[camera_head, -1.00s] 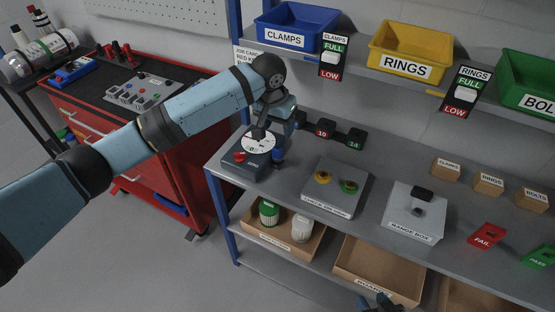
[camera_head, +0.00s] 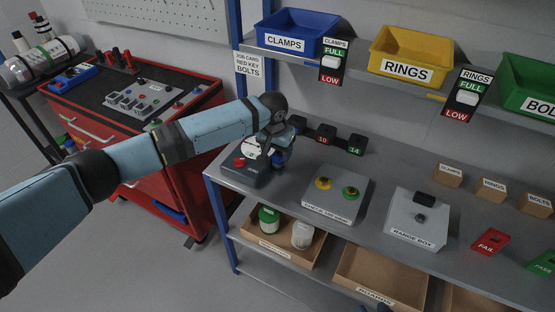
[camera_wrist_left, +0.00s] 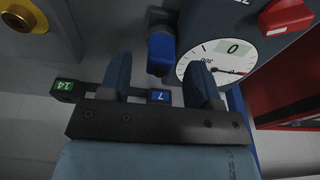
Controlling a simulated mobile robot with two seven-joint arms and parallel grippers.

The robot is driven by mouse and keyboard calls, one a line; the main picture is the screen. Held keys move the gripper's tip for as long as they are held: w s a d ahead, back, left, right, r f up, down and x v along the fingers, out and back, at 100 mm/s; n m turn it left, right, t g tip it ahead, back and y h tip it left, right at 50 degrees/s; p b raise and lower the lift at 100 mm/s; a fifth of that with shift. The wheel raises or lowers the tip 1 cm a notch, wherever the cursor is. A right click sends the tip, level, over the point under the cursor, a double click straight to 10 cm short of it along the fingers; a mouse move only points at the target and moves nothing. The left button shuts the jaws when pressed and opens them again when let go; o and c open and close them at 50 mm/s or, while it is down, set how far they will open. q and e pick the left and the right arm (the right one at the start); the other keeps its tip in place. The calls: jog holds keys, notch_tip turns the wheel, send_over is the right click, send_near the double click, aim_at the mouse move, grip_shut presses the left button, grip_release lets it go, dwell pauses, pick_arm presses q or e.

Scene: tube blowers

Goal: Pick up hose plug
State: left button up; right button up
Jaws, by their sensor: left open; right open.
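A blue cylindrical piece with a dark top, which looks like the hose plug (camera_wrist_left: 161,52), sits beside the white round dial in the left wrist view. In the head view the blue piece (camera_head: 281,157) is partly hidden behind my left gripper (camera_head: 268,148). My left gripper (camera_wrist_left: 161,64) is open and empty, its two blue fingers pointing toward the plug, which appears between the fingertips. I cannot tell whether they touch it. The grey gauge box (camera_head: 243,171) with the dial and a red button is at the bench's left end. My right gripper is not clearly visible.
Several numbered black blocks (camera_head: 323,138) stand behind the gauge box. A grey box with yellow and green buttons (camera_head: 336,193) and the range box (camera_head: 416,220) stand to the right. A red tool cart (camera_head: 165,165) is at left. Bins (camera_head: 411,55) line the upper shelf.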

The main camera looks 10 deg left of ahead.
aim_at(277, 153)
pick_arm(q)
jog(key=shift+w+f, duration=0.2)
jog(key=shift+f, duration=1)
jog(key=c, duration=1)
jog(key=shift+r, duration=0.2)
notch_tip(277, 153, up, 20)
jog(key=p, duration=0.1)
jog(key=shift+f, duration=0.1)
